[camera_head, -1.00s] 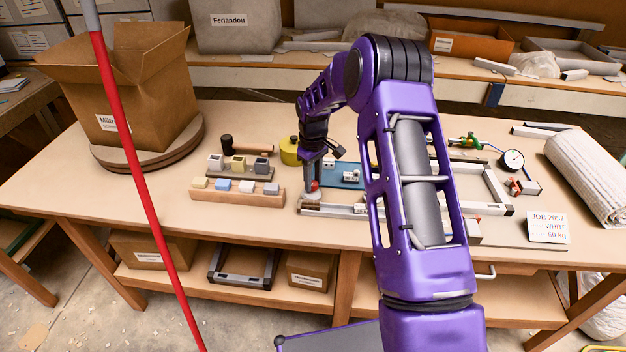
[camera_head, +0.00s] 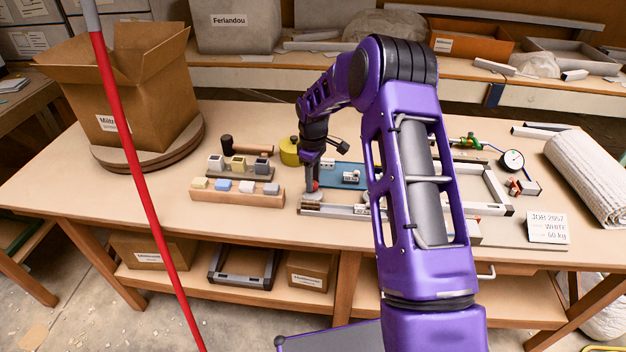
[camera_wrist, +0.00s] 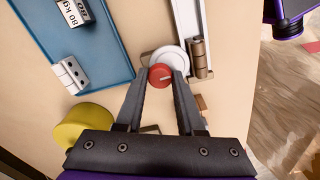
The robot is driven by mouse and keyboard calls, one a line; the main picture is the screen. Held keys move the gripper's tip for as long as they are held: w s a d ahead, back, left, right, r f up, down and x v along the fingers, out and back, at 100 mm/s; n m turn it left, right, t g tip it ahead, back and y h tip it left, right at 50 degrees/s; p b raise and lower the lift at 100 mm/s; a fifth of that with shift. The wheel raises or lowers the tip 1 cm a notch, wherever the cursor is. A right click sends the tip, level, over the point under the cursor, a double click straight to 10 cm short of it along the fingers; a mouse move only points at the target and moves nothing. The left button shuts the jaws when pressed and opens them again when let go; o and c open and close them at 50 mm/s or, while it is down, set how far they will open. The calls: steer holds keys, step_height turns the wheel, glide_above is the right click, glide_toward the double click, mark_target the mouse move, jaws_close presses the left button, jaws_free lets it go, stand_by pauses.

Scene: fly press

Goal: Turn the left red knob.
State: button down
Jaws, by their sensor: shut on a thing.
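The left red knob (camera_wrist: 160,77) sits on a round white base (camera_wrist: 168,56) at the left corner of the metal frame. A pale line crosses its top. My gripper (camera_wrist: 161,79) has a finger on each side of the knob and is shut on it. In the head view my gripper (camera_head: 312,190) points down at the frame's front left corner, and only a small part of the knob (camera_head: 316,185) shows beside the fingers. The second red knob, further right, is mostly hidden behind my arm in the head view.
A blue tray (camera_wrist: 110,62) with white weights lies beside the frame. A yellow round object (camera_wrist: 82,130) stands close to my gripper. A wooden block rack (camera_head: 237,197) is to the left, and a dial gauge (camera_head: 512,160) is at the right.

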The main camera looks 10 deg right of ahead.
steer(key=c, duration=0.5)
jaws_free()
step_height(320, 180, up, 17)
steer(key=shift+r+p, duration=0.2)
steer(key=shift+p, duration=0.4)
